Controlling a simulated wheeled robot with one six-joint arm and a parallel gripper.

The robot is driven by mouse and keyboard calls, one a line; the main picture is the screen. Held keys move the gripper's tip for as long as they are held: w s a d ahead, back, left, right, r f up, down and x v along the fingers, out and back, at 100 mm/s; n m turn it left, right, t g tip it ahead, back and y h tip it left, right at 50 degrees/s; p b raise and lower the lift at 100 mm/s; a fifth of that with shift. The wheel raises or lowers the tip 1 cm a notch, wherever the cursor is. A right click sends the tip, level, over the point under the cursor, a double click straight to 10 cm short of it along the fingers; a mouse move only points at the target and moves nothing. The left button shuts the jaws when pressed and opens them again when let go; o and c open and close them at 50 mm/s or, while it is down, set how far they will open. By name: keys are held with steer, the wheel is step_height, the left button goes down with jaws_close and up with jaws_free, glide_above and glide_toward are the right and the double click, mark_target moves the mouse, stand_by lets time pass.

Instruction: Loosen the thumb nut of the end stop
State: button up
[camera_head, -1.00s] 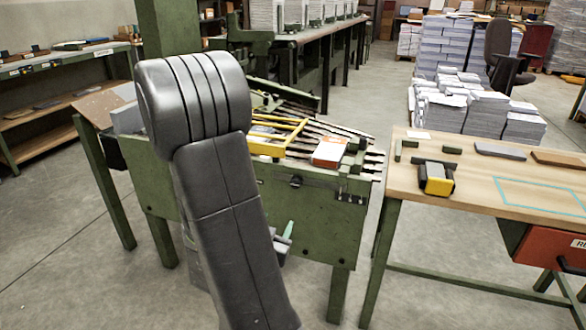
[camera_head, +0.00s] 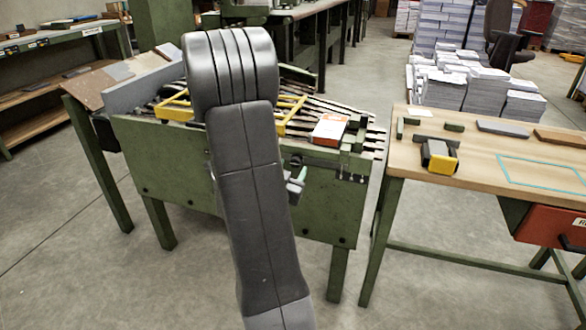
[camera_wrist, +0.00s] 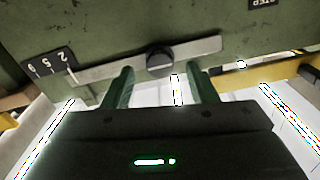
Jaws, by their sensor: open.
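A dark round knob (camera_wrist: 160,62), which looks like the thumb nut, sits on a flat metal bar (camera_wrist: 105,69) across a green panel in the wrist view. In the head view the knob (camera_head: 296,160) shows small on the front of the green bench. My gripper (camera_wrist: 160,76) is open in the wrist view, its two green fingers apart, with the knob centred between and beyond their tips. I cannot tell how deep the gap is. In the head view my gripper (camera_head: 298,181) is just below the knob, partly hidden by my arm.
A number scale (camera_wrist: 50,65) is left of the bar. Yellow frames (camera_head: 290,113) and an orange-and-white stack (camera_head: 329,129) lie on the bench. A wooden table (camera_head: 480,165) with a yellow-and-black tool (camera_head: 440,157) stands right. Floor between them is clear.

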steer(key=shift+x, duration=1.05)
steer(key=c, duration=1)
steer(key=shift+o, duration=0.2)
